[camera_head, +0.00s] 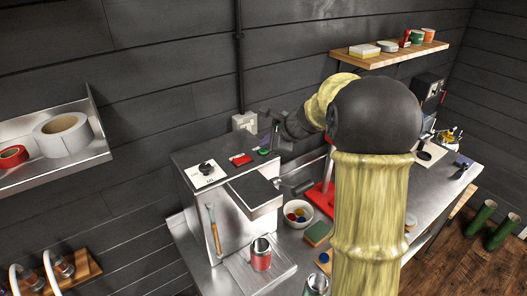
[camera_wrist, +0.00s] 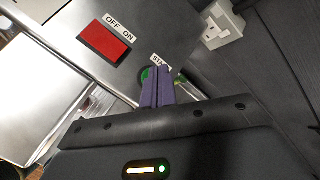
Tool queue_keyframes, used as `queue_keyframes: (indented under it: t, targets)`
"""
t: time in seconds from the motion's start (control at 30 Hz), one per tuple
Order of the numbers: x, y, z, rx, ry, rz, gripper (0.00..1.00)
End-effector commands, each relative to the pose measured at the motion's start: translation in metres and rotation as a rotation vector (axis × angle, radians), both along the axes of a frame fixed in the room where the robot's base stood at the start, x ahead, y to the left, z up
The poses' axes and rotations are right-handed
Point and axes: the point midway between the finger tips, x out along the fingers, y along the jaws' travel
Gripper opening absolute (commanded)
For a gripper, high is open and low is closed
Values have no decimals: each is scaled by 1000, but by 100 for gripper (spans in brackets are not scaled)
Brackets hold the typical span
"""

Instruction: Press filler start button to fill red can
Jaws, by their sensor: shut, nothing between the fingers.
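In the wrist view, the red switch (camera_wrist: 104,42) is marked OFF ON. The green button (camera_wrist: 147,74) shows at the left of my gripper (camera_wrist: 158,72). Its purple fingers are shut, empty, and overlap the button and part of its label. I cannot tell whether the fingertips touch the button.
A white wall socket (camera_head: 244,122) is close behind the machine; it also shows in the wrist view (camera_wrist: 222,25). A bowl (camera_head: 298,213), a green sponge (camera_head: 318,233) and a red stand (camera_head: 322,196) are on the counter to the right. A metal can (camera_head: 316,284) stands at the front.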

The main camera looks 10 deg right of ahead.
Motion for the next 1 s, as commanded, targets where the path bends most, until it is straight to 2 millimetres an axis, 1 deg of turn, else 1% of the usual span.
queue_keyframes:
  t: [1.0]
  targets:
    - [0, 0, -8, 0, 0, 0, 0]
